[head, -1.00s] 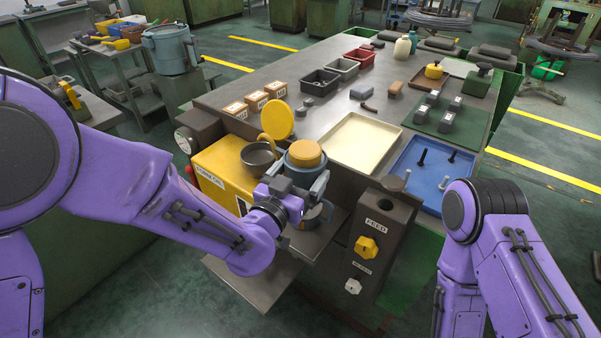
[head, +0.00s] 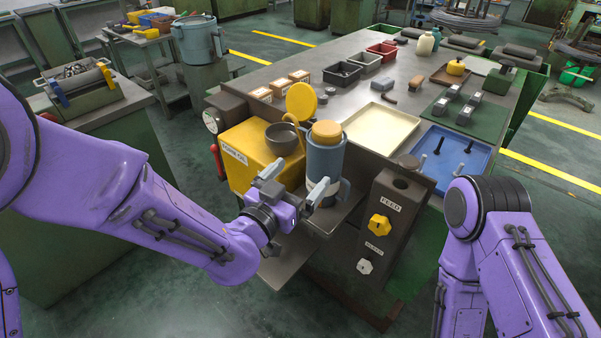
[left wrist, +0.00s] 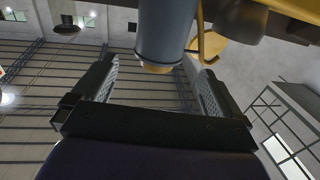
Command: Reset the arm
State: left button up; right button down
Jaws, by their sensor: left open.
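My left arm (head: 150,205) comes in from the left in the head view. Its left gripper (head: 312,180) is open and empty, just in front of a blue-grey canister with a tan top (head: 325,158). The canister stands upright on a small metal shelf at the machine's front. In the left wrist view the open fingers (left wrist: 155,95) show with a gap between them, and the canister (left wrist: 165,30) is seen beyond them. My right arm (head: 500,250) is at the right; its gripper is out of view.
The yellow machine box (head: 250,155) with a dark bowl (head: 281,138) and raised yellow lid (head: 301,102) is close behind the left gripper. The feed panel (head: 385,225) stands to its right. A cream tray (head: 381,132) and blue tray (head: 452,160) lie on the bench. Floor in front is free.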

pick_arm(q)
jog(key=s+a+f+n+g+y, duration=0.3)
jog(key=a+f+n+y, duration=0.2)
jog(key=a+f, duration=0.5)
jog(key=s+a+f+n+g+y, duration=0.3)
jog(key=a+f+n, duration=0.4)
jog(key=f, duration=0.6)
jog(key=s+a+f+g+y, duration=0.1)
jog(key=s+a+f+g, duration=0.1)
jog(key=s+a+f, duration=0.2)
jog(key=s+a+f+g+y, duration=0.2)
jog(key=s+a+f, duration=0.2)
jog(key=s, duration=0.6)
jog(key=s+a+f+n+g+y, duration=0.1)
jog(key=s+a+f+g, duration=0.1)
jog(key=s+a+f, duration=0.2)
jog(key=s+f, duration=0.2)
jog(key=s, duration=0.2)
jog(key=shift+y, duration=0.3)
